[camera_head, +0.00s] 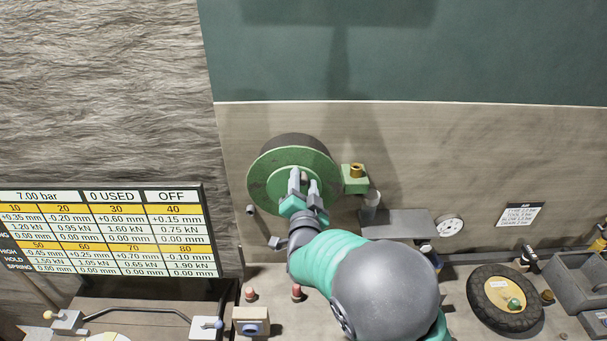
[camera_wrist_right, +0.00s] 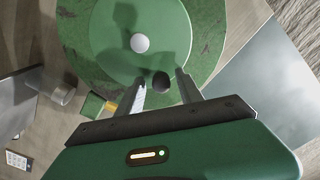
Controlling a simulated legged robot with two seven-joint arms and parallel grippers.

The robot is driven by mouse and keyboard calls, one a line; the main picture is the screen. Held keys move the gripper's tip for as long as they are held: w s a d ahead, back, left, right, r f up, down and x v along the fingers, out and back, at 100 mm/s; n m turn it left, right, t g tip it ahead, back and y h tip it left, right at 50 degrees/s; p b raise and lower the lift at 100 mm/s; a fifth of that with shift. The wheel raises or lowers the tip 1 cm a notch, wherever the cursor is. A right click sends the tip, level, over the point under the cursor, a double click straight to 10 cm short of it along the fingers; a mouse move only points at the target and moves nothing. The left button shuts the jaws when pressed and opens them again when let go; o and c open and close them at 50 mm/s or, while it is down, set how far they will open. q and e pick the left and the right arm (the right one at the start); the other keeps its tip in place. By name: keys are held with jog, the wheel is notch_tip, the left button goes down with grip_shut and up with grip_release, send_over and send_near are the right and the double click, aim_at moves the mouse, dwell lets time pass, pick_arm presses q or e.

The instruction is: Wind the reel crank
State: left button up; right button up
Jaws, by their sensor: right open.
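The reel (camera_head: 272,178) is a round green disc with a dark drum behind it, mounted on the wall panel. In the right wrist view its face (camera_wrist_right: 204,24) fills the upper middle, with a white hub (camera_wrist_right: 140,43) near the centre. A dark round knob (camera_wrist_right: 161,82), likely the crank handle, stands between my right fingertips in that view. My right gripper (camera_head: 304,181) is open in front of the reel face, its two grey fingers on either side of the knob. I cannot tell whether they touch it. My left gripper is not in view.
A green block with a brass fitting (camera_head: 356,172) sits just right of the reel. A grey shelf (camera_head: 405,224) and a round gauge (camera_head: 449,225) are farther right. A display board (camera_head: 100,232) stands at the left. A black wheel (camera_head: 484,300) lies on the bench.

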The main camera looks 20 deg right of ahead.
jog(key=shift+w+d, duration=0.15)
jog(key=shift+w, duration=0.15)
grip_shut()
dwell(1.3)
